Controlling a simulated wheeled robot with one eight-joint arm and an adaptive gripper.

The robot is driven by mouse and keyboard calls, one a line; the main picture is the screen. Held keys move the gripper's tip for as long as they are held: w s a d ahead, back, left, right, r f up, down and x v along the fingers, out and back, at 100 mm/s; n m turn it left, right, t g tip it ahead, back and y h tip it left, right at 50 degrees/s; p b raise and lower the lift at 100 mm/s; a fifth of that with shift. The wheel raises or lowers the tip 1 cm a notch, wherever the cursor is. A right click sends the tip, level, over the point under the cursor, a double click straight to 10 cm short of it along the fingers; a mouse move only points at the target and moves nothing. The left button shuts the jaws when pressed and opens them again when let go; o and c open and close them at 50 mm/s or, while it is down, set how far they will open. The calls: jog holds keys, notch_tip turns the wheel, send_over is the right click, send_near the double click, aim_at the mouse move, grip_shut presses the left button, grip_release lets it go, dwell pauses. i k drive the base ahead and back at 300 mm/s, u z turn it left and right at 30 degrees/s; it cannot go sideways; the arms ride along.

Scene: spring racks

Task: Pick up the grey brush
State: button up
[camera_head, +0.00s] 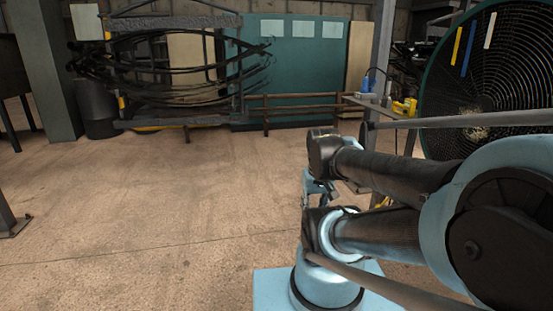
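I cannot make out a grey brush in the head view. A small side table (420,122) stands beyond my arm at the right, with several small items on it. A blue item (365,85) and a yellow item (405,107) show there; a small greyish item beside them is too small to name. My arm is folded across the right side. What looks like my gripper (318,188) is near the middle, partly hidden by my arm links. Its fingers are too small and covered to tell open from shut. It is well apart from the table.
A large round black fan-like grille (487,75) stands at the right. A rack of dark springs (180,60) stands at the back left, beside a dark bin (98,112). A low brown rail (300,108) runs along the back. The floor (150,210) at left and centre is open.

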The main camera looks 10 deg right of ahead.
aim_at(386, 97)
jog(key=u, duration=0.15)
jog(key=i, duration=2.1)
jog(key=z, duration=0.7)
jog(key=i, duration=1.25)
jog(key=z, duration=0.55)
